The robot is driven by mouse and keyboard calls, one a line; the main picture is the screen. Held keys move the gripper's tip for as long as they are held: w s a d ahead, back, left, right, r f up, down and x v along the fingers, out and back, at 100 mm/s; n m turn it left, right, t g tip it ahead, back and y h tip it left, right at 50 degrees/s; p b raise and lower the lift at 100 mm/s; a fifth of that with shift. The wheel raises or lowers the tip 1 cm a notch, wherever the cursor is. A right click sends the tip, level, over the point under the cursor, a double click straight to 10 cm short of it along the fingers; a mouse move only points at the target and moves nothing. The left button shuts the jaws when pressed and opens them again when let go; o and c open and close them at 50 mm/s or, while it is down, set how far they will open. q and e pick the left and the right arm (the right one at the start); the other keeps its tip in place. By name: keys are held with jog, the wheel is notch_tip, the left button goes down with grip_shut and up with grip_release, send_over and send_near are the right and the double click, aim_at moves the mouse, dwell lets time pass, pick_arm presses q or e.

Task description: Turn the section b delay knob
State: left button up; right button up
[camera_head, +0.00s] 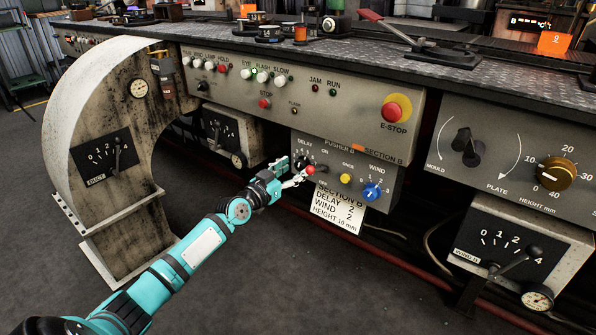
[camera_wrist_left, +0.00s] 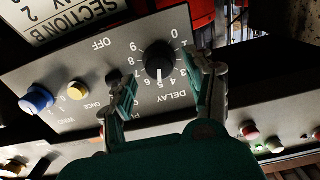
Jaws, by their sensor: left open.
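The section B delay knob (camera_wrist_left: 158,60) is black and round, with numbers around it. Its white mark points down in the left wrist view, near the 5. In the head view the knob (camera_head: 301,163) is partly hidden by my left gripper (camera_head: 294,173). My left gripper (camera_wrist_left: 161,75) is open, with one finger on each side of the knob in the left wrist view. I cannot tell whether the fingers touch it. A white card (camera_head: 336,209) below the panel reads section B, delay 2, wind 2, height 10 mm. My right gripper is not in view.
The same panel carries a yellow button (camera_head: 345,179), a blue wind knob (camera_head: 372,192) and a dark toggle (camera_wrist_left: 113,77) close to one finger. The red E-stop (camera_head: 396,108) is above right. A curved grey machine frame (camera_head: 75,125) stands left. Floor at front left is clear.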

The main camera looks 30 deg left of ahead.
pick_arm(q)
jog(key=shift+w+d+b, duration=0.1)
jog(key=shift+w+b, duration=0.25)
jog(key=shift+w, duration=1.05)
grip_shut()
